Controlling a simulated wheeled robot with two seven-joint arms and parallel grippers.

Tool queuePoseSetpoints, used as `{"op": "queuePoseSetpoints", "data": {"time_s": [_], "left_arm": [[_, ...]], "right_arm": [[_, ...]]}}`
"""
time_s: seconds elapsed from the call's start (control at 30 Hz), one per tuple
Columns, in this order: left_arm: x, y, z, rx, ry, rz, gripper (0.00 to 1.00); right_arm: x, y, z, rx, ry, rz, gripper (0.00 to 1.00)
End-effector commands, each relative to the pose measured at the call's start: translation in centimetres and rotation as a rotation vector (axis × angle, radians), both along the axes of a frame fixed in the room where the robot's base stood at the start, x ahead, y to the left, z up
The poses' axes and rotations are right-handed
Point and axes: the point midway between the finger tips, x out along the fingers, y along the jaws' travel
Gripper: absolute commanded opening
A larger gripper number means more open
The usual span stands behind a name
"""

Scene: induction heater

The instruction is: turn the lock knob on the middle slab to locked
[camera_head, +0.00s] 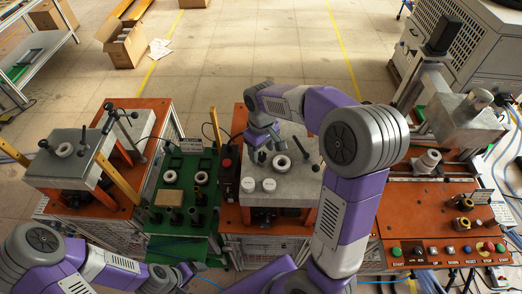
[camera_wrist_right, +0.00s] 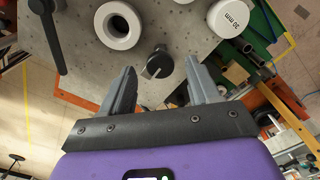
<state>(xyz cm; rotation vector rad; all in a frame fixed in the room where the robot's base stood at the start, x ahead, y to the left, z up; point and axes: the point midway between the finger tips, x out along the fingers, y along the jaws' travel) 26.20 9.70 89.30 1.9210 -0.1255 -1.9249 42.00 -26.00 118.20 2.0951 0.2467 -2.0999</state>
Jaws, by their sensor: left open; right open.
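The middle slab (camera_head: 295,190) is a grey metal plate on an orange-topped stand. Its black lock knob (camera_wrist_right: 157,63) has a raised grip with a light pointer mark and shows clearly in the right wrist view. My right gripper (camera_wrist_right: 160,78) is open, with its two fingers on either side of the knob in that view and nothing held; contact is not visible. In the head view my right gripper (camera_head: 264,138) is above the slab's far left part. My left gripper (camera_head: 186,272) is low at the front, away from the slab; its fingers are small there.
A white ring (camera_head: 281,162) and two white caps (camera_head: 269,184) sit on the slab near the knob. A black lever (camera_wrist_right: 47,35) stands up from the slab. A green rack (camera_head: 172,217) is left of it, and an orange control bench (camera_head: 430,227) right.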

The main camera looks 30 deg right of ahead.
Motion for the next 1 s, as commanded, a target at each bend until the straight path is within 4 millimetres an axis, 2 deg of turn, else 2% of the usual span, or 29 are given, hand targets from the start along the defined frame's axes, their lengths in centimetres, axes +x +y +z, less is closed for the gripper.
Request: {"op": "queuePoseSetpoints", "data": {"time_s": [0.13,0.43,0.8,1.0], "left_arm": [[0.01,0.00,-0.02,0.000,0.000,0.000,0.86],[0.00,-0.01,-0.01,0.000,0.000,0.000,0.86],[0.00,-0.01,-0.01,0.000,0.000,0.000,0.86],[0.00,-0.01,0.00,0.000,0.000,0.000,0.86]], "right_arm": [[-0.03,0.00,-1.23,0.000,0.001,0.000,0.61],[-0.02,0.02,-1.45,0.000,-0.001,0.000,0.61],[-0.03,0.01,-1.42,0.000,0.000,0.000,0.05],[-0.04,0.01,-1.40,0.000,0.000,-0.013,0.05]]}}
